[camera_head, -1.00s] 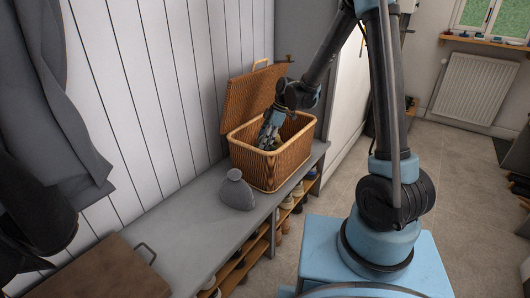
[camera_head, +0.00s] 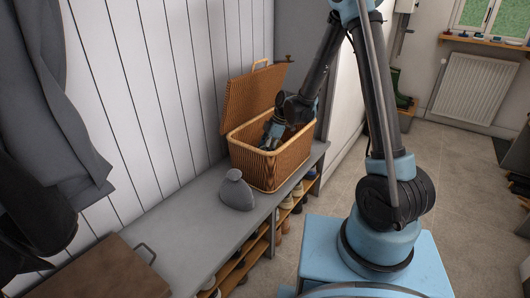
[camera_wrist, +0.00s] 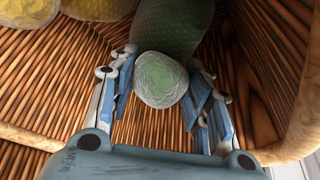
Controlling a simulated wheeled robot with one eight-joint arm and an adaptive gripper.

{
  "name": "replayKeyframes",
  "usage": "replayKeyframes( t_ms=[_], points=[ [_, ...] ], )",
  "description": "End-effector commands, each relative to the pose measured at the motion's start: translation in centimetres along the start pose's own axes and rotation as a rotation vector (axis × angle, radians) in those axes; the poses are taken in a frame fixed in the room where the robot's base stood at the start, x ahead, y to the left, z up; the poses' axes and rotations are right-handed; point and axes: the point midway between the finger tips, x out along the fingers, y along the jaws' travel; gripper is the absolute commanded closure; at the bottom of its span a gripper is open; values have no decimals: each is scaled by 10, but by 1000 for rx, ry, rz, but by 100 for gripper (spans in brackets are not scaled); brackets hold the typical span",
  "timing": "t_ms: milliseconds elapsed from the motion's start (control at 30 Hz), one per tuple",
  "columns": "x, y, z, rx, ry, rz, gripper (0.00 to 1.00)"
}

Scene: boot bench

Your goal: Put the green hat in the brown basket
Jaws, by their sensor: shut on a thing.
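The brown wicker basket (camera_head: 284,165) stands on the far end of the grey bench with its lid (camera_head: 250,98) open and leaning back. My gripper (camera_head: 270,140) reaches down inside it, its fingertips hidden by the basket wall in the head view. In the wrist view, my gripper (camera_wrist: 163,72) has its fingers on either side of a pale green pompom (camera_wrist: 161,82). Beyond the pompom is the dark green knitted body of the green hat (camera_wrist: 174,25). The hat is inside the basket walls (camera_wrist: 60,75); whether it rests on the bottom is unclear.
Yellowish things (camera_wrist: 30,12) show beside the hat in the wrist view. A grey rounded thing with a knob (camera_head: 236,191) sits on the bench (camera_head: 185,225) in front of the basket. A brown case (camera_head: 100,275) lies nearer. Shoes fill shelves below. Grey coats hang left.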

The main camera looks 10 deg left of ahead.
Motion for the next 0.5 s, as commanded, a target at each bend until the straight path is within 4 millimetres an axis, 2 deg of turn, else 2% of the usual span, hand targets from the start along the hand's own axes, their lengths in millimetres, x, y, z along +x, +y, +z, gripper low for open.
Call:
replayKeyframes(
  t_ms=[33,67,100,133,500],
  points=[
    [1,0,0,0,0,0,92],
    [1,0,0,0,0,0,48],
    [1,0,0,0,0,0,39],
    [1,0,0,0,0,0,35],
    [0,0,0,0,0,0,35]
  ],
)
